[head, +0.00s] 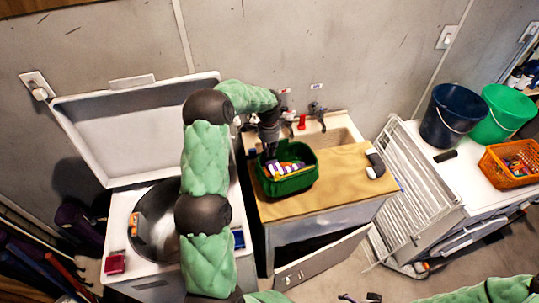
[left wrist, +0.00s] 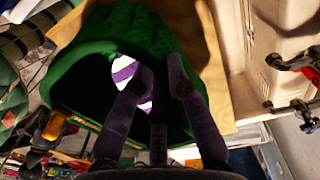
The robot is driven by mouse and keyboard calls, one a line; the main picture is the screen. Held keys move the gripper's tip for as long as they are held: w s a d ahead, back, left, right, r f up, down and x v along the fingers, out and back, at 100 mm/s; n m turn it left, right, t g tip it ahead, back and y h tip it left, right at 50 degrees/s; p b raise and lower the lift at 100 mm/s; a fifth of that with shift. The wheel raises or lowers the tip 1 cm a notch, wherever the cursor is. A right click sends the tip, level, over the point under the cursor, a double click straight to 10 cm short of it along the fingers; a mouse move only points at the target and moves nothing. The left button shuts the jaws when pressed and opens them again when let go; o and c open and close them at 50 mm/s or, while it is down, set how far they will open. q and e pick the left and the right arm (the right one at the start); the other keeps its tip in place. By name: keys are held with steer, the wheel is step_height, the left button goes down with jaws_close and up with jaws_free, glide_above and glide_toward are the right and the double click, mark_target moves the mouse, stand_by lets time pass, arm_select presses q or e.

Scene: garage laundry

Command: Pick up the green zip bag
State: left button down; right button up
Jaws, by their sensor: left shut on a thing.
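The green bag (head: 304,184) is an open-topped green holder at the back left of the tan worktop, with striped purple-and-white and orange things in it. No zip can be made out. My left gripper (head: 269,151) reaches down at its back left side. In the left wrist view the bag (left wrist: 75,75) fills the upper left, and my left gripper's fingers (left wrist: 160,75) are shut on its dark green wall. A striped thing (left wrist: 125,70) shows behind one finger. I cannot tell if the bag touches the worktop. Dark tips at the bottom edge look like my right gripper (head: 360,298); their opening is unclear.
A sink (head: 340,138) with taps lies behind the tan worktop (head: 345,185). An open-lidded washer (head: 120,215) stands left. A drying rack (head: 410,190), two buckets (head: 450,115) and an orange basket (head: 495,168) stand right. The worktop's right part is mostly clear.

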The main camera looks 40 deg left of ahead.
arm_select(q)
steer(key=s+d+r, duration=0.1)
steer(key=r, duration=0.1)
steer(key=s+d+r, duration=0.1)
steer(key=d+r, duration=0.1)
steer(key=s+d+r, duration=0.1)
steer(key=r, duration=0.1)
steer(key=shift+s+d, duration=0.1)
steer(key=shift+d, duration=0.2)
steer(key=s+d+r, duration=0.1)
steer(key=d, duration=0.1)
steer(key=s+d+r, duration=0.1)
steer(key=s+d, duration=0.1)
steer(key=s+d+r, duration=0.1)
steer(key=d, duration=0.1)
steer(key=shift+s+d+r+b, duration=0.15)
steer(key=shift+s+d+b, duration=0.15)
steer(key=shift+d+b, duration=0.05)
steer(key=shift+a, duration=0.15)
